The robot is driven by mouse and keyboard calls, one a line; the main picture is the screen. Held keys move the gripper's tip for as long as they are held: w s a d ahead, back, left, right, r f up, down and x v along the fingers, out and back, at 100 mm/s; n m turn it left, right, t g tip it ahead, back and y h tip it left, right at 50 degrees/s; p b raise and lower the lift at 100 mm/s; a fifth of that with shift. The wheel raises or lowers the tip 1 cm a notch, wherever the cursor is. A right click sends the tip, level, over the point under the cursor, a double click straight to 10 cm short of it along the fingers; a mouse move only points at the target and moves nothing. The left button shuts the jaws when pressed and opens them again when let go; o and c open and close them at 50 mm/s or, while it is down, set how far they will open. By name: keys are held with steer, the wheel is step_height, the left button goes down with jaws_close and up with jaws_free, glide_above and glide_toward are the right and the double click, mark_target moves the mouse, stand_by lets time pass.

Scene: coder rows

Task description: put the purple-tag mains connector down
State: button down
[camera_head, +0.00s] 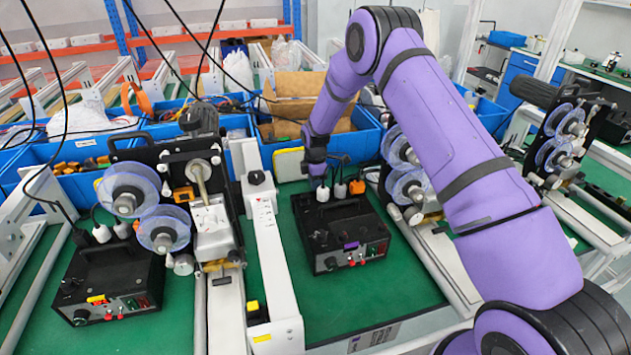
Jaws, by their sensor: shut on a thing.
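A black box (345,240) with a purple tag (351,246) on its front stands on the green bench right of centre. My gripper (319,181) is at the box's back left edge, reaching down from my purple arm. It is shut on a white mains connector (322,194), directly below the fingers. The fingers are small and dark here, and the grip is partly hidden. I cannot tell whether the connector touches the box or is just above it.
A second black box (110,285) with a yellow tag (97,299) stands at left, beside a coder with blue-white reels (128,190). A white rail (268,265) runs between the stations. Blue bins (350,146) line the back. Green bench (405,285) is clear right of the purple-tag box.

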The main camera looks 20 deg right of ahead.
steer(key=shift+f, duration=0.15)
steer(key=c, duration=0.9)
jaws_free()
